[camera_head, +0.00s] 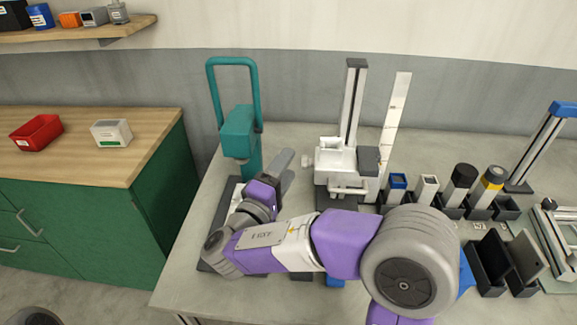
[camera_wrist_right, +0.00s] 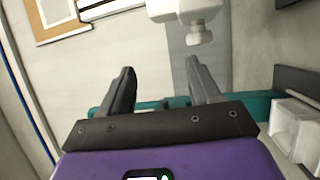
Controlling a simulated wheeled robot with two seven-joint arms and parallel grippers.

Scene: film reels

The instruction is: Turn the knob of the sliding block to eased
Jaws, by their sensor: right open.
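The sliding block (camera_head: 335,158) is white and sits low on an upright rail with a dark cap, in the middle of the head view. Its small white knob (camera_head: 308,160) sticks out from its left side. In the right wrist view the knob (camera_wrist_right: 199,34) shows beyond the fingertips, up and right of the gap, with part of the block (camera_wrist_right: 180,8) above it. My right gripper (camera_head: 286,170) is open and empty, just left of the knob and apart from it. The knob's setting cannot be read. My left gripper is not in view.
A teal post with a loop handle (camera_head: 238,130) stands close behind my right wrist. A pale upright strip (camera_head: 396,125) stands right of the rail. Several small holders (camera_head: 428,188) with blocks and cylinders line the grey table to the right. A wooden-topped green cabinet (camera_head: 160,125) is at left.

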